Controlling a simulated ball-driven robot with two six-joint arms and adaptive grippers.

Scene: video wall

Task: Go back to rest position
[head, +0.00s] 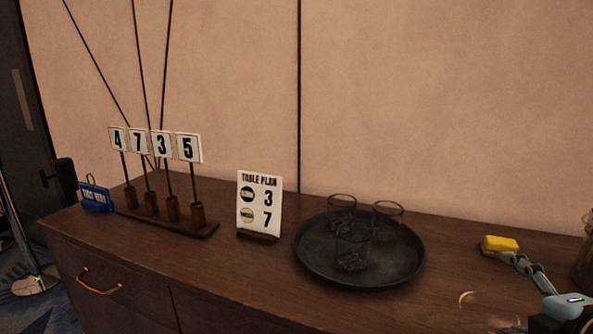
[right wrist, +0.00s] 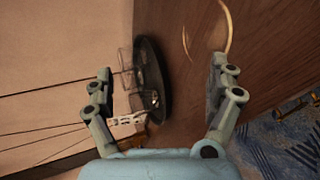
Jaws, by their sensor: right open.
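My right gripper (head: 527,272) is at the lower right of the head view, partly cut off by the frame, above the sideboard and right of the tray. In the right wrist view its two fingers (right wrist: 162,88) are spread wide, with nothing held between them. The round dark tray (right wrist: 162,85) shows beyond the fingers. My left gripper is not in view.
The wooden sideboard (head: 215,262) bears the black tray (head: 400,272) with three clear glasses (head: 388,215), a table-plan sign (head: 260,203), a number stand (head: 165,222) and a blue sign (head: 95,197). A yellow block (head: 500,244) shows beside my right gripper. A pale curved mark (head: 466,298) lies nearby.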

